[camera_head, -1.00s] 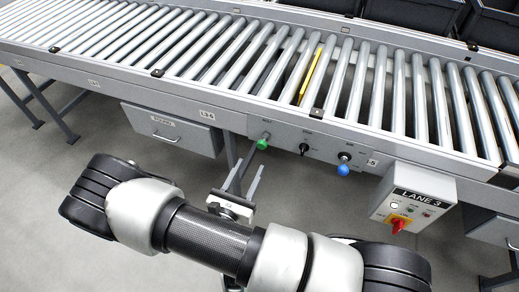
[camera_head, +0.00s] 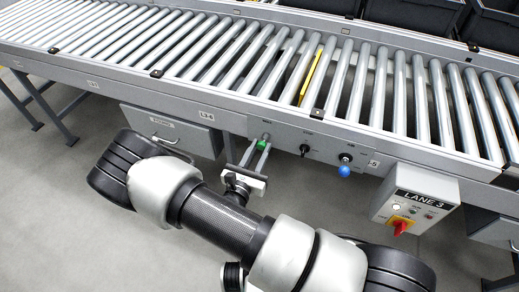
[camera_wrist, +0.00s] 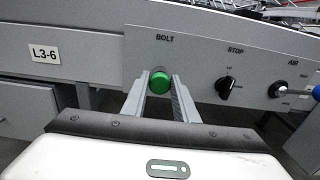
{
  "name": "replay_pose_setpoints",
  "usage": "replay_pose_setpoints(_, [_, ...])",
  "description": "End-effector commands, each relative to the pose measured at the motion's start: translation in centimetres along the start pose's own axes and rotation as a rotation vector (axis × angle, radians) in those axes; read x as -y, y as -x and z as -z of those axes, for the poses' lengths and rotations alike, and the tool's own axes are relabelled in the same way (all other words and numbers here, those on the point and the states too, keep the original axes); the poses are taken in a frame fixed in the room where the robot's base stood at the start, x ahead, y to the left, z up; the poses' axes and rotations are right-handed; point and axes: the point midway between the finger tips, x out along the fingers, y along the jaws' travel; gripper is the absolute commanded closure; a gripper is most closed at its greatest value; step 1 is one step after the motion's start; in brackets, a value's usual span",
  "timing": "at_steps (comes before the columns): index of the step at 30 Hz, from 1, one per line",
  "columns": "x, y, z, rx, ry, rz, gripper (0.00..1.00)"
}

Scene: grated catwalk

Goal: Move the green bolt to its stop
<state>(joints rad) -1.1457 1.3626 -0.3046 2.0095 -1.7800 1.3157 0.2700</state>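The green bolt (camera_head: 263,143) is a round green knob on the conveyor's grey side panel. In the wrist view the bolt (camera_wrist: 160,81) sits under the label BOLT. My gripper (camera_head: 260,147) reaches it from the front, with one finger on each side. In the wrist view my gripper's fingertips (camera_wrist: 160,76) flank the knob with no clear gap, so it looks shut on it. The bolt's shaft behind the knob is hidden. The black STOP dial (camera_wrist: 229,88) is to the right of the bolt.
A blue AIR knob (camera_head: 344,171) sticks out farther right. The LANE 3 box (camera_head: 415,197) with a red switch hangs beyond it. A grey drawer (camera_head: 170,130) is left of my gripper. The roller conveyor (camera_head: 200,45) runs above the panel.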

Motion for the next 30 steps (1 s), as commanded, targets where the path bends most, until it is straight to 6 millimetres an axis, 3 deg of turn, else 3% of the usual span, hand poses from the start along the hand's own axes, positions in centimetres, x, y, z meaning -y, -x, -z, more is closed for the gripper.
replay_pose_setpoints(1, [0.0, 0.0, 0.0, 0.000, 0.000, -0.001, 0.83])
replay_pose_setpoints(3, [0.0, 0.0, 0.0, 0.000, 0.000, -0.001, 0.95])
replay_pose_setpoints(4, [0.0, 0.0, 0.0, 0.000, 0.000, -0.001, 0.96])
replay_pose_setpoints(8, [-0.1, 0.6, 0.0, -0.001, 0.000, -0.002, 0.96])
replay_pose_setpoints(14, [-0.1, 3.2, 0.0, -0.003, 0.002, -0.003, 0.96])
replay_pose_setpoints(21, [0.0, 3.4, 0.1, -0.003, 0.002, -0.001, 0.96])
replay_pose_setpoints(22, [0.0, 3.4, 0.1, -0.003, 0.002, -0.001, 0.72])
replay_pose_setpoints(25, [0.0, 3.4, 0.1, -0.003, 0.002, -0.001, 0.56])
replay_pose_setpoints(30, [0.0, 3.3, 0.1, -0.002, 0.002, -0.001, 0.56])
